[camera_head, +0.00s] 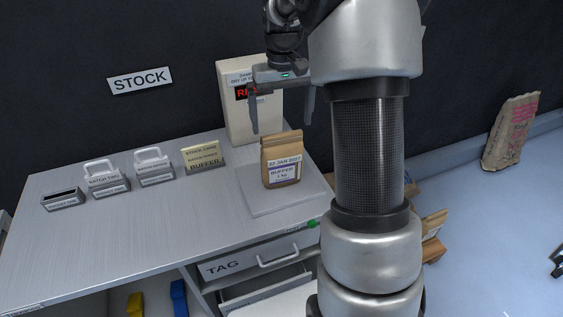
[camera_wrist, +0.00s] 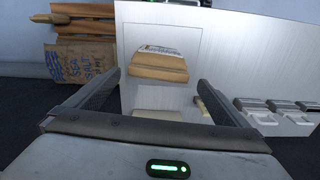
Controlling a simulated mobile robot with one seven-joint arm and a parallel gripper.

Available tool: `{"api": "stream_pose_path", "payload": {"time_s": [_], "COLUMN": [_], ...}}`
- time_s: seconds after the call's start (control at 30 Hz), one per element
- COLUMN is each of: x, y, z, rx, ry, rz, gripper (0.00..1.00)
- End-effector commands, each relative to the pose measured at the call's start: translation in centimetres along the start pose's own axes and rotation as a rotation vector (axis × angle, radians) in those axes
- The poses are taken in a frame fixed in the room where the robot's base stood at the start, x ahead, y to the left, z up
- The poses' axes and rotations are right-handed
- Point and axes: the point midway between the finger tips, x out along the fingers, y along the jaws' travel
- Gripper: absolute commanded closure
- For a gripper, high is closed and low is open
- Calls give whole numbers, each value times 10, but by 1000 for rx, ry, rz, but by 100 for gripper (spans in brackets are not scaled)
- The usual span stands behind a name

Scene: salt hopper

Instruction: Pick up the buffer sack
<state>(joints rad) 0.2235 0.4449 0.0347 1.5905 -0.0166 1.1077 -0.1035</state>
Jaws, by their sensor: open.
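The buffer sack (camera_head: 282,160) is a small brown paper bag with a folded top and a white label reading "22 JAN 2027 BUFFER 1 kg". It stands upright on a pale square plate (camera_head: 262,207) at the right end of the metal table. My gripper (camera_head: 282,122) is open, with its fingers pointing down above and just behind the sack. In the wrist view the sack's top (camera_wrist: 158,66) shows between the two open fingers (camera_wrist: 162,88), beyond their tips. Nothing is between the fingers.
A cream box (camera_head: 235,75) with a red display stands behind the sack. A buffer stock card (camera_head: 203,154) and several tag holders (camera_head: 105,178) are to the left. The TAG drawer (camera_head: 250,262) is below. A large sack (camera_head: 510,132) stands on the floor at right.

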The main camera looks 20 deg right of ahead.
Motion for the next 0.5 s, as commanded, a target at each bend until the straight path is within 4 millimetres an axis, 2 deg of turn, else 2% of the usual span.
{"api": "stream_pose_path", "payload": {"time_s": [0.03, 0.2, 0.3, 0.5], "x": [13, 46, 59, 71], "y": [0, 0, 0, 0], "z": [1, 1, 0, 0], "rx": [0, 0, 0, 0], "ry": [-3, -3, -2, 0], "rz": [0, 0, 0, 0], "gripper": [0, 0, 0, 0]}}
